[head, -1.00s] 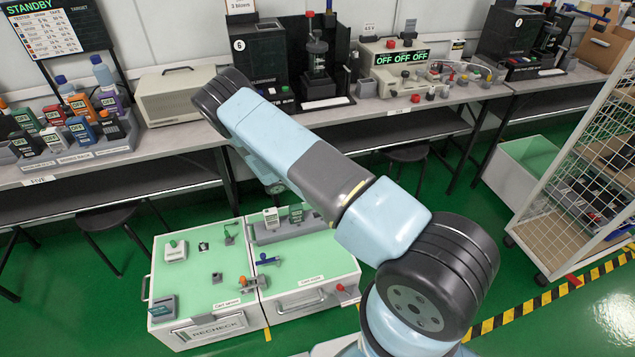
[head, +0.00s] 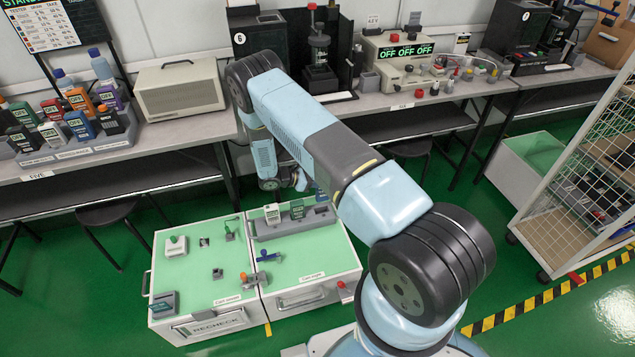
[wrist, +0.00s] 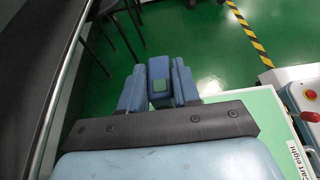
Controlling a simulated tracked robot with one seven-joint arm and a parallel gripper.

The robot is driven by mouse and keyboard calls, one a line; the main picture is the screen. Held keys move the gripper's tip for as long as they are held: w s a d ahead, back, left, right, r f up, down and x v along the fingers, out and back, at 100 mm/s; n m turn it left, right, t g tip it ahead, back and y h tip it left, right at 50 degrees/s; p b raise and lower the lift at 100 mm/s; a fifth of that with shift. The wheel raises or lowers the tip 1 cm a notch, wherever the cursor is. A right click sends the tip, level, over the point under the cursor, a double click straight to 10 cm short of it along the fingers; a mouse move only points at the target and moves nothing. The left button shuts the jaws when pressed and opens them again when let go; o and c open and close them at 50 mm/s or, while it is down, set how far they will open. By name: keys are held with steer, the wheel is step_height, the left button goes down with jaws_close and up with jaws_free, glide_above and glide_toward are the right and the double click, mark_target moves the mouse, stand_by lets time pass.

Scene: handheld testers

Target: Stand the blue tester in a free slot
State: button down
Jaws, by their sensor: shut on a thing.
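My gripper (wrist: 158,78) is shut on a blue tester (wrist: 158,68) with a small green screen, held between the two fingers in the wrist view. In the head view my forearm hangs down behind the carts' back edge and my upper arm hides part of the gripper. The grey rack (head: 262,233) stands at the back of the right cart.
The left cart (head: 195,285) carries small fixtures and a white box (head: 176,246). A blue-handled part (head: 268,257) lies on the right cart. A bench rack (head: 115,142) at left holds several testers, one of them blue (head: 79,126). Green floor is open below the wrist view's fingers.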

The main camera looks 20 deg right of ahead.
mark_target(320, 194)
steer(key=shift+a+f, duration=0.1)
steer(key=shift+f, duration=2.8)
steer(key=shift+f, duration=0.9)
steer(key=shift+r, duration=0.65)
steer(key=shift+f, duration=0.75)
stand_by(1.7)
steer(key=c, duration=0.7)
jaws_free()
steer(key=shift+c, duration=0.2)
